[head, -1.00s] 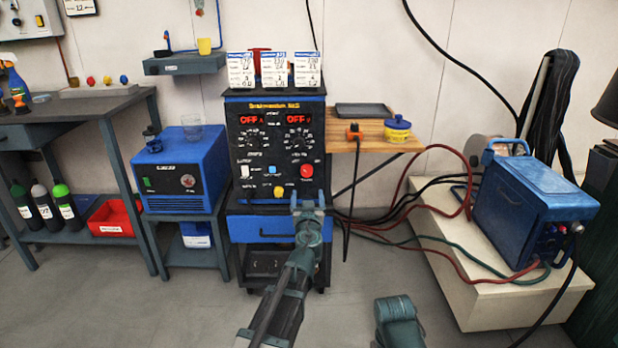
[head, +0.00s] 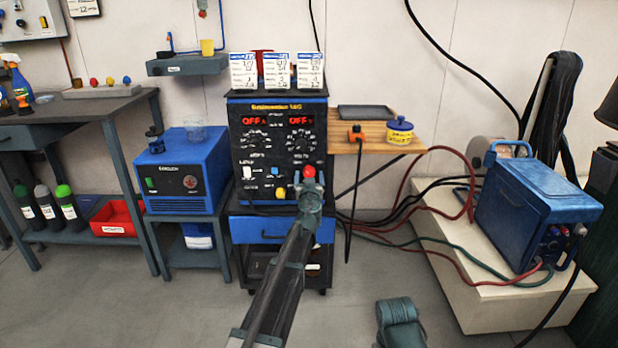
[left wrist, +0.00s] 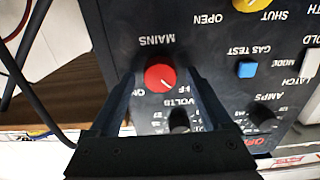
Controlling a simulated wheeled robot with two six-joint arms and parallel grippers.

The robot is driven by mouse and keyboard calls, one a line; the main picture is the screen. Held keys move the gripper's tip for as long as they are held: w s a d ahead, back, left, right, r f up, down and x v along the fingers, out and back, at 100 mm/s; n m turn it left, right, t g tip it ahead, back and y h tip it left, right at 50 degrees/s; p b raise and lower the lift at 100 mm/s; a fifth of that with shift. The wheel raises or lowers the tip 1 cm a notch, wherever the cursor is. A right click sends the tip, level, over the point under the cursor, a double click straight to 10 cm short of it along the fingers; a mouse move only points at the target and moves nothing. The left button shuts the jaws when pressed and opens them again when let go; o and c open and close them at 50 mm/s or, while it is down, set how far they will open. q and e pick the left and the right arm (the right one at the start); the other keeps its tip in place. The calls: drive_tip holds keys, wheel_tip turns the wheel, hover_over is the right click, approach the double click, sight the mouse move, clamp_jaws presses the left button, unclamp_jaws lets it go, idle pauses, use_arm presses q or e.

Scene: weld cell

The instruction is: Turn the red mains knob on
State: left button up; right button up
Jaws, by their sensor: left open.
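The red mains knob (head: 308,171) is on the lower right of the welder's black front panel (head: 262,150). Both displays on the panel read OFF. In the left wrist view the knob (left wrist: 160,77) shows upside down under the word MAINS, with a pale pointer line on its face. My left gripper (head: 310,185) is in front of the panel at the knob. Its fingers (left wrist: 160,85) are open, one on each side of the knob, and I see gaps between them and it.
A yellow knob (left wrist: 250,4), a blue gas test button (left wrist: 247,68) and black dials (left wrist: 180,121) sit near the knob. A wooden side shelf (head: 372,139) with an orange clamp and a yellow tub is at the right. Cables hang below it.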

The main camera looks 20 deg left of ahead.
use_arm(q)
clamp_jaws()
idle(0.4)
drive_tip(key=m, duration=0.8)
drive_tip(key=shift+m, duration=0.4)
drive_tip(key=m, duration=0.4)
drive_tip(key=shift+m, duration=2.5)
